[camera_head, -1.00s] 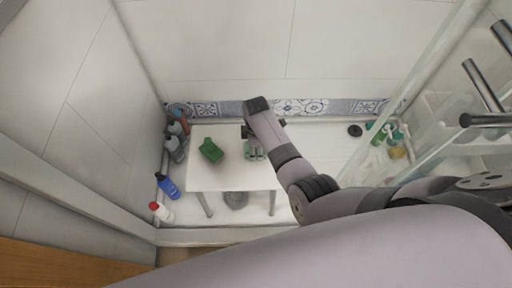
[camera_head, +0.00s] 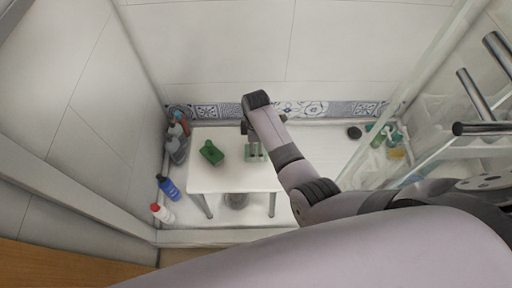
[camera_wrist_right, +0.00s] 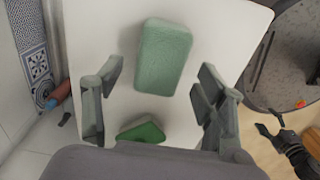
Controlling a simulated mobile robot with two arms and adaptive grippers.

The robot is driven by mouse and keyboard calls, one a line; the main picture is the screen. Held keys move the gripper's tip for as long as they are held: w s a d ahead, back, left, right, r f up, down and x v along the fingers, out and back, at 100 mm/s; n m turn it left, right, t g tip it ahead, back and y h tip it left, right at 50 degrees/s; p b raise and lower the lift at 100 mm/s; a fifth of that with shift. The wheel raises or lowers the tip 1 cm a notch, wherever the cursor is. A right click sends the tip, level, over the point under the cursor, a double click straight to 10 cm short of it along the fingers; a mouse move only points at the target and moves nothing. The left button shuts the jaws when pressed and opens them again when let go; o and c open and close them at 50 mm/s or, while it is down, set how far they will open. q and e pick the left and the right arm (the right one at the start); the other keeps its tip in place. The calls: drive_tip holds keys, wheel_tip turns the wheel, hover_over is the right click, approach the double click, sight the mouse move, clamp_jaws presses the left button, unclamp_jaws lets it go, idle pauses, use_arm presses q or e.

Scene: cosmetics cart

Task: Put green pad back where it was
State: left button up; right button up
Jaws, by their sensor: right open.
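The light green pad (camera_wrist_right: 163,57) lies on the white table (camera_wrist_right: 229,42), just beyond my right gripper's fingertips in the right wrist view. My right gripper (camera_wrist_right: 160,80) is open, its fingers spread wider than the pad and apart from it. In the head view, my right gripper (camera_head: 254,151) is over the table's right part and hides much of the pad. A darker green object (camera_wrist_right: 141,132) lies on the table nearer the wrist; in the head view it (camera_head: 211,152) is left of the gripper. A black hand-like part at the right wrist view's lower right may be my left gripper (camera_wrist_right: 268,131).
Several bottles (camera_head: 178,148) stand along the left wall. A blue bottle (camera_head: 168,187) and a white bottle with a red cap (camera_head: 161,212) are nearer the front. More items (camera_head: 385,138) stand at the back right, behind a glass panel. The table's front part is clear.

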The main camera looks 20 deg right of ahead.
use_arm(q)
drive_tip(key=shift+r+p, duration=0.6)
drive_tip(key=shift+r, duration=0.25)
use_arm(e)
wheel_tip(320, 180, up, 8)
drive_tip(key=shift+f, duration=0.1)
